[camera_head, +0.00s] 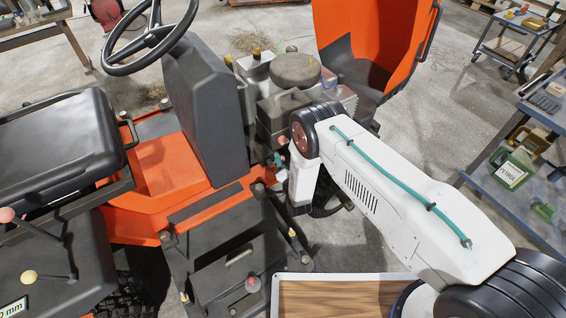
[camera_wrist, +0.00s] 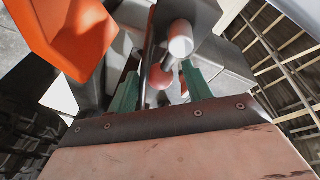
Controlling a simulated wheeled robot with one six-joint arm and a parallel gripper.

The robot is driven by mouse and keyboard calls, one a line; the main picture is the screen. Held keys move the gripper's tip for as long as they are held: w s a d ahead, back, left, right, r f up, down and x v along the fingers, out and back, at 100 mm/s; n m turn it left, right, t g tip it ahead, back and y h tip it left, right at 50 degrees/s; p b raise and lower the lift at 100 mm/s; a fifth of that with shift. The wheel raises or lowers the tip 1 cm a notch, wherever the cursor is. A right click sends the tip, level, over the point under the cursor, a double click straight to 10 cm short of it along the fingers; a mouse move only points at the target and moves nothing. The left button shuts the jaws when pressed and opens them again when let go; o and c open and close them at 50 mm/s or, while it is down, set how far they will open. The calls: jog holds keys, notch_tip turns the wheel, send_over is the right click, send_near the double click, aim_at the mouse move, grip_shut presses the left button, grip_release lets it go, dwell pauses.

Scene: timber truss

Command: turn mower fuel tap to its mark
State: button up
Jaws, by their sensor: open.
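My gripper (camera_wrist: 160,73) is open, with its two green fingers spread apart in the wrist view. A red ball-ended knob (camera_wrist: 159,77) shows between the fingers, and a pale rounded knob (camera_wrist: 181,40) stands just beyond it. I cannot tell which of these belongs to the fuel tap, nor whether a finger touches either one. In the head view my gripper (camera_head: 279,162) is beside the mower's engine (camera_head: 290,75), mostly hidden by my wrist. The orange mower (camera_head: 160,165) fills the left and middle. The tap's mark cannot be made out.
The dark seat (camera_head: 65,135) and steering wheel (camera_head: 150,40) are at the left. The raised orange hood (camera_head: 365,40) stands behind the engine. Open concrete floor lies between.

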jog(key=c, duration=1)
jog(key=shift+o, duration=0.2)
jog(key=shift+d, duration=0.1)
jog(key=shift+n, duration=0.3)
jog(key=shift+s+a+r+n+y, duration=0.55)
jog(key=shift+n+y, duration=0.55)
jog(key=shift+n, duration=2.35)
jog(key=shift+s+a+r+n+y, duration=0.3)
jog(key=shift+a+r+n+y, duration=0.65)
jog(key=shift+n, duration=2.55)
jog(key=shift+s+a+r+n+y, duration=0.5)
jog(key=shift+n+y, duration=0.75)
jog(key=shift+n, duration=2.2)
jog(key=shift+d+r, duration=0.1)
jog(key=o, duration=1)
jog(key=shift+c, duration=0.2)
